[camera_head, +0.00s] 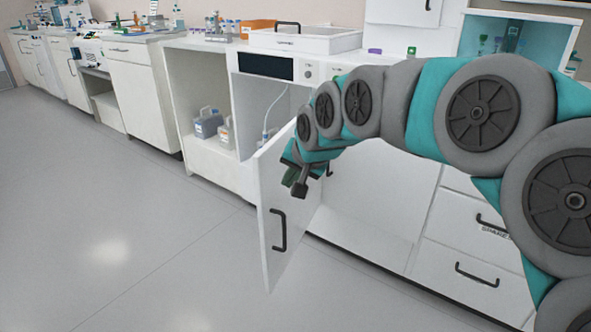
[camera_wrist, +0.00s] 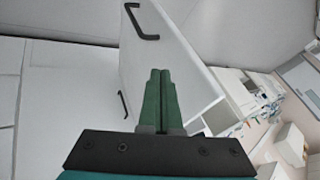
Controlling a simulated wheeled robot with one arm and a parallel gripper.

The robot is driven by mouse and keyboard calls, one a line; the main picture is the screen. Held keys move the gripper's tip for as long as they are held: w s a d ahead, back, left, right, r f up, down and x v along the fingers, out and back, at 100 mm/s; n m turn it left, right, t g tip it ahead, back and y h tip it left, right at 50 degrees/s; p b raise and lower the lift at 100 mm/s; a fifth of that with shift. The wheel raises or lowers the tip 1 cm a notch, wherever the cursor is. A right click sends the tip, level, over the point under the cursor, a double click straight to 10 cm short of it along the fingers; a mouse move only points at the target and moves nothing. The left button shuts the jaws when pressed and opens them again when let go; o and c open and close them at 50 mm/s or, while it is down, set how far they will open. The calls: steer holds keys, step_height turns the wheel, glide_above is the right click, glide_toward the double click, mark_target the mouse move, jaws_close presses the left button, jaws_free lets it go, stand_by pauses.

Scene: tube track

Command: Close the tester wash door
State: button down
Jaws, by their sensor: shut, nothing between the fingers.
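The tester wash door (camera_head: 281,215) is a white panel with a black bar handle (camera_head: 280,231). It stands swung open, jutting out from the white cabinet below the black display panel. In the wrist view the door (camera_wrist: 165,60) fills the middle, with a black handle (camera_wrist: 141,20) at its top. My gripper (camera_head: 301,185) is at the door's upper part, on its right side in the head view. The fingers (camera_wrist: 160,75) are together and empty, in front of the door's face. I cannot tell whether they touch it.
The cabinet opening (camera_head: 262,105) behind the door shows a pale hose. An open bay to the left holds grey jugs (camera_head: 208,123). Drawers (camera_head: 470,240) stand at the right. The grey floor (camera_head: 120,230) in front is clear.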

mark_target(265, 188)
steer(key=shift+w+a+f+p, duration=0.15)
steer(key=shift+w+a+f, duration=0.3)
steer(key=shift+a, duration=0.3)
steer(key=shift+w+a+f+p, duration=0.1)
steer(key=shift+w+a+f, duration=0.1)
steer(key=shift+w+a, duration=0.4)
steer(key=shift+w+a+f+p, duration=0.15)
steer(key=shift+w+a+f, duration=0.25)
steer(key=shift+a, duration=0.45)
